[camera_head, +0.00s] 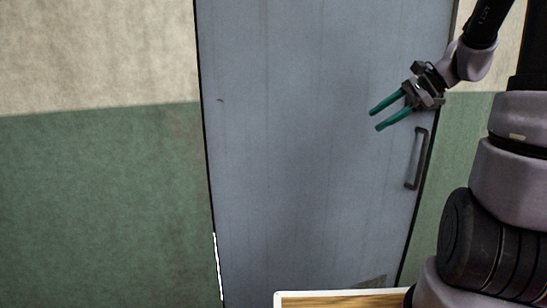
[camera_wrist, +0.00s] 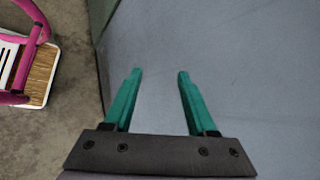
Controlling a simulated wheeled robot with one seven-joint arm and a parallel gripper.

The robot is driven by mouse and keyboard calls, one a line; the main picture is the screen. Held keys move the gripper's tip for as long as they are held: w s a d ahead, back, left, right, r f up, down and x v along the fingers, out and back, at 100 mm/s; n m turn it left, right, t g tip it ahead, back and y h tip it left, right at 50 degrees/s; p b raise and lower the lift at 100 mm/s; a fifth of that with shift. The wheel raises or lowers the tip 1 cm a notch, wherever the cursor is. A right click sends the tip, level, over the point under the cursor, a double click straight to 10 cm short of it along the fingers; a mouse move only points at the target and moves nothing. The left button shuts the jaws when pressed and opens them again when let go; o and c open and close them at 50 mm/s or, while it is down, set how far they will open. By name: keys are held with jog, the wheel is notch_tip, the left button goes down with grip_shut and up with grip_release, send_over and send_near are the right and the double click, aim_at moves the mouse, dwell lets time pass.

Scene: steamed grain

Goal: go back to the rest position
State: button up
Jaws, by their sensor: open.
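My gripper (camera_head: 373,119) is raised in front of a grey door in the head view, with its two green fingers pointing left. The fingers also show in the wrist view (camera_wrist: 158,74), spread apart with nothing between them. My gripper is open and empty. Behind the fingers in the wrist view is only a plain grey-blue surface.
The grey door (camera_head: 300,150) has a dark handle (camera_head: 416,158) below and right of my gripper. A light-edged wooden top (camera_head: 340,299) shows at the bottom. In the wrist view, a magenta frame (camera_wrist: 29,50) stands at the left over a concrete floor (camera_wrist: 72,110).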

jog(key=s+a+r+n+t+h, duration=0.1)
jog(key=s+a+r+n+h, duration=0.1)
jog(key=s+n, duration=0.3)
jog(key=s+a+r+n+t+h, duration=0.1)
jog(key=s+r+n+h, duration=0.3)
jog(key=s, duration=0.7)
jog(key=shift+s+a+n+t+h, duration=0.35)
jog(key=shift+a+n, duration=0.2)
jog(key=shift+n, duration=0.25)
jog(key=shift+r, duration=0.1)
